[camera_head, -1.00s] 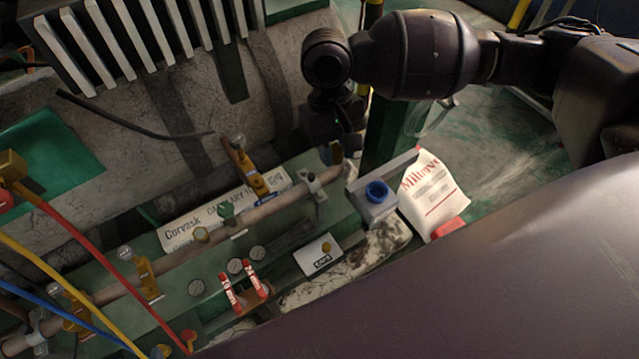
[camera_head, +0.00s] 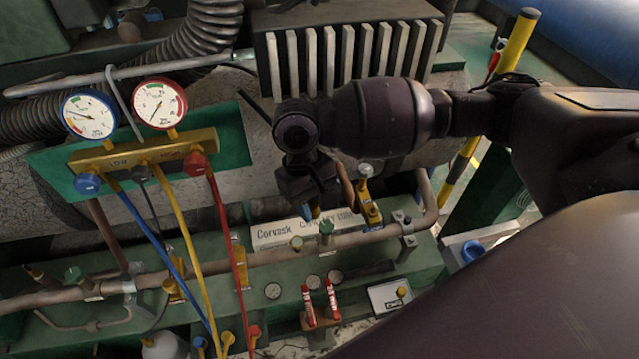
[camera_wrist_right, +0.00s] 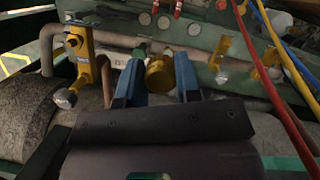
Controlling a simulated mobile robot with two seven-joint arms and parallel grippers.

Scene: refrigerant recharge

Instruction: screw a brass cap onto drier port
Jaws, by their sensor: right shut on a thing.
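My right gripper (camera_head: 308,208) hangs above the Corvask label strip, left of a brass valve fitting (camera_head: 369,205) on the pipe. In the right wrist view its blue fingers (camera_wrist_right: 156,84) are shut on a yellow brass cap (camera_wrist_right: 159,74). The pipe and green bench lie behind it. The held cap is mostly hidden in the head view. Another small brass piece (camera_head: 402,292) sits on a white card (camera_head: 385,299). I cannot tell which fitting is the drier port. My left gripper is not in view.
A gauge manifold (camera_head: 140,160) with two dials stands at left. Its blue, yellow and red hoses (camera_head: 228,245) hang down across the pipe (camera_head: 200,268). Two red-and-white markers (camera_head: 320,303) stand in front. A finned block (camera_head: 350,45) is behind my arm.

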